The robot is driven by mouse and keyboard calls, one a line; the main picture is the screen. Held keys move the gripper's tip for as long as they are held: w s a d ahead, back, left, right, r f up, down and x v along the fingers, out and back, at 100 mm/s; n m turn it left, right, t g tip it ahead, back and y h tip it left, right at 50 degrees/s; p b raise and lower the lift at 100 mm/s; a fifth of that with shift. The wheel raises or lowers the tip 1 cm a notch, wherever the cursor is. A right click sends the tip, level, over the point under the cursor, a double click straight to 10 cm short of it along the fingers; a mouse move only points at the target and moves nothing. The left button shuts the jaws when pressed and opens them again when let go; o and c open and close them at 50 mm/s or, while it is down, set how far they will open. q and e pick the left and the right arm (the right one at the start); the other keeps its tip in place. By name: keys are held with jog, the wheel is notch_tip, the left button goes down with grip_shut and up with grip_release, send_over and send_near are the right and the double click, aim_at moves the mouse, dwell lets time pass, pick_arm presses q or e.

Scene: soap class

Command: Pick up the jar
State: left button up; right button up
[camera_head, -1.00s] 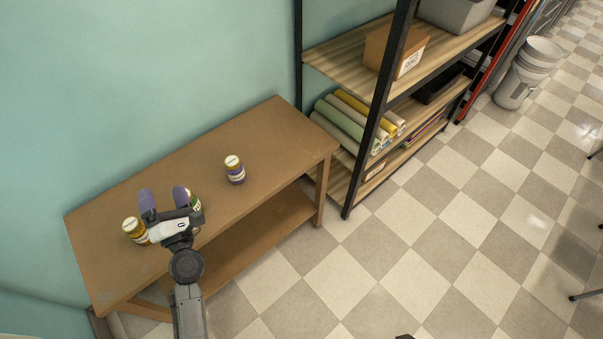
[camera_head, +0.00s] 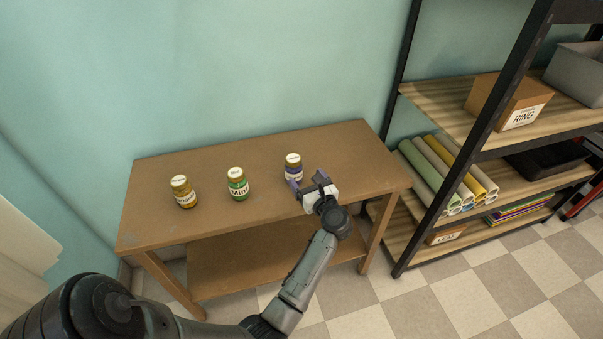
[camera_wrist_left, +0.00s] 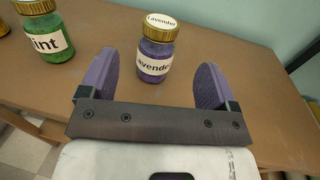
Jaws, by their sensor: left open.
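Three small jars stand upright on a brown wooden table (camera_head: 345,178). The left one is a yellow-brown jar (camera_head: 184,193), the middle one a green Mint jar (camera_head: 238,186), and the right one a purple Lavender jar (camera_head: 293,168). My left gripper (camera_head: 309,184) is open and empty at the front of the Lavender jar. In the left wrist view the Lavender jar (camera_wrist_left: 155,58) stands ahead between the two purple fingers, apart from both. The Mint jar (camera_wrist_left: 46,32) stands to the left there, partly cut off. My right gripper is out of view.
A black-framed shelf (camera_head: 470,140) stands right of the table, with a cardboard box (camera_head: 508,98), rolled sheets (camera_head: 448,175) and a grey bin (camera_head: 580,72). The wall is close behind the table. The table has free room around the jars.

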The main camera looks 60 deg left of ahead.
aim_at(297, 164)
pick_arm(q)
jog(key=shift+w+a+r+b, duration=0.1)
jog(key=shift+w+a+b, duration=0.15)
jog(key=shift+a, duration=1.45)
jog(key=shift+w+a+f+b, duration=0.1)
jog(key=shift+w+a+b, duration=0.1)
jog(key=shift+a, duration=1.5)
jog(key=shift+w+a+r+b, duration=0.1)
jog(key=shift+w+a+b, duration=0.15)
jog(key=shift+a, duration=1.45)
jog(key=c, duration=1.2)
